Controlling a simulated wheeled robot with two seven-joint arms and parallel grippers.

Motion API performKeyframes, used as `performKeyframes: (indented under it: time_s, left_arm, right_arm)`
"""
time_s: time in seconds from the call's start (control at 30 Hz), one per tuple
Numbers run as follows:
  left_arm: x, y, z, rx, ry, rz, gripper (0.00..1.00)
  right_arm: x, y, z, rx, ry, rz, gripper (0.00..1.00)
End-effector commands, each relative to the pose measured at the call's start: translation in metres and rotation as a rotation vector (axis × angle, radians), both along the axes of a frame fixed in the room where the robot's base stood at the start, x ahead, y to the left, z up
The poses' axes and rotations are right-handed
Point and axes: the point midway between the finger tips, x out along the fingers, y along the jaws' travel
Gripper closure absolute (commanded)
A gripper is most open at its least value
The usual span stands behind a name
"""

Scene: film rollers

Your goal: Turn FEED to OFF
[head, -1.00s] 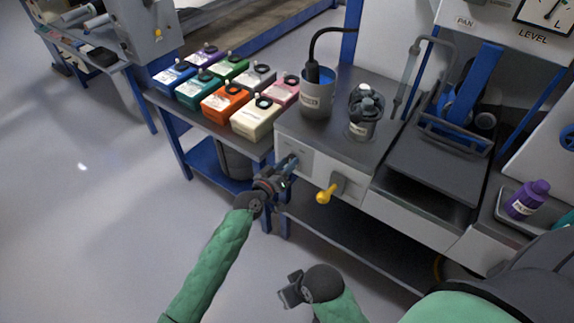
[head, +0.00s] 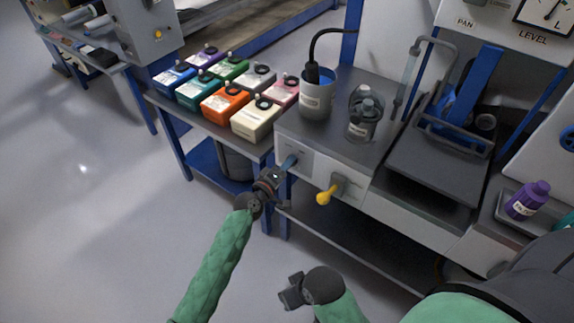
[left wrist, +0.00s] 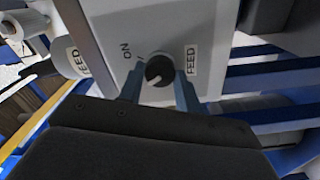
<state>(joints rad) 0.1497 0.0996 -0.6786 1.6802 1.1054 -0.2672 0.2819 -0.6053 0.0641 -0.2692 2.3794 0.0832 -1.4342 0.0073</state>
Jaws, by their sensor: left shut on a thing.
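The FEED knob (left wrist: 159,69) is a round black dial with a white mark, on a light grey panel in the left wrist view. A FEED label (left wrist: 192,61) is on its right and an ON label (left wrist: 126,51) with a short tick is on its upper left. The white mark points down and a little left, away from the ON tick. My left gripper (left wrist: 158,84) is shut on the knob, one blue finger on each side. In the head view my left gripper (head: 285,169) is at the cabinet front. My right gripper (head: 290,290) hangs low, clear of the cabinet; its jaws are unclear.
A yellow-handled valve (head: 326,196) sticks out of the cabinet right of my left gripper. A grey beaker (head: 317,97) and clear bottles (head: 363,120) stand on top. Several coloured boxes (head: 225,105) are on the shelf at left. The floor at left is free.

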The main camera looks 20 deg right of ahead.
Motion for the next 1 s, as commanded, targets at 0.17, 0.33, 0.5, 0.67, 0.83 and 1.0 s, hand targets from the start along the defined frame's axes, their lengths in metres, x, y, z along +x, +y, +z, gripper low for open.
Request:
performKeyframes:
  time_s: [0.17,0.33,0.5,0.67,0.83,1.0]
  left_arm:
    - [0.0001,0.0008,-0.0014,-0.008,0.014,0.001,0.89]
    - [0.0001,0.0008,-0.0015,-0.009,0.015,0.001,0.89]
    - [0.0001,0.0009,-0.0016,-0.009,0.015,0.001,0.62]
    - [0.0001,0.0006,-0.0011,-0.009,0.013,0.0,0.45]
    - [0.0,0.0004,-0.0007,-0.009,0.013,0.0,0.45]
    - [-0.0048,0.0067,-0.0015,-0.008,0.012,0.0,0.45]
  right_arm:
    - [0.002,0.0,0.0011,0.0,-0.003,-0.001,0.64]
    - [0.003,0.0001,0.0017,0.0,-0.004,0.0,0.64]
    - [0.0029,0.0002,0.0016,0.0,-0.004,0.0,0.64]
    - [0.0015,0.0002,0.0011,0.001,-0.002,0.0,0.64]
    - [-0.0013,0.0005,-0.0002,0.0,0.003,0.0,0.64]
    - [-0.0024,0.0013,-0.0023,0.003,0.003,0.0,0.64]
